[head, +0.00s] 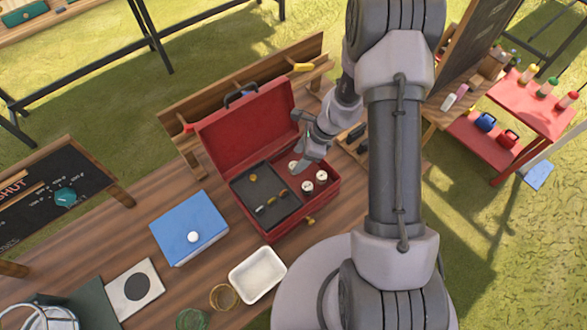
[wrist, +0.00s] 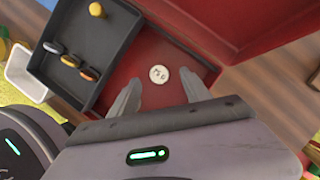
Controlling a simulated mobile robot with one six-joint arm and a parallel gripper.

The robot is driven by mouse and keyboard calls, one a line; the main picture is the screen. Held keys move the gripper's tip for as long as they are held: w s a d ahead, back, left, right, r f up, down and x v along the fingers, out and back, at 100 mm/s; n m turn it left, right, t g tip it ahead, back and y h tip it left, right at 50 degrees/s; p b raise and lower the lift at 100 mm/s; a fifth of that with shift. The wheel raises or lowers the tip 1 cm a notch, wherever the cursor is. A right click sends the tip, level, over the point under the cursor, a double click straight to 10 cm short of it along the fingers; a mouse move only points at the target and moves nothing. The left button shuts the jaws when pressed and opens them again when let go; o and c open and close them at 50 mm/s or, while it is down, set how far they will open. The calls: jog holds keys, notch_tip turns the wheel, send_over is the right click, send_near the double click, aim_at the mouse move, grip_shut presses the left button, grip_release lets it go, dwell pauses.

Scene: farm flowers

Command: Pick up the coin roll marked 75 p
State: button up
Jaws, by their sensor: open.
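Three white-topped coin rolls stand in the right part of the open red cash box (head: 277,232): one at the back (head: 293,166), one at the right (head: 321,176) and one in front (head: 307,187). Their marks are too small to read in the head view. In the wrist view one round white roll top (wrist: 159,75) shows dark marking that I cannot read surely. My gripper (head: 301,160) is over the box by the back roll. In the wrist view my gripper (wrist: 161,83) is open and empty, with its fingers either side of that roll top. The other rolls are hidden there.
A dark tray (head: 243,200) with several coins fills the box's left part. The raised red lid (head: 240,125) stands behind. A blue box (head: 189,228) and a white dish (head: 257,274) are on the wooden counter.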

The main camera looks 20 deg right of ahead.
aim_at(294, 165)
jog(key=b+x, duration=0.1)
jog(key=x, duration=0.4)
jog(key=shift+s+f+b, duration=0.15)
jog(key=shift+f+b, duration=0.1)
jog(key=shift+b, duration=0.1)
jog(key=shift+r, duration=0.15)
grip_shut()
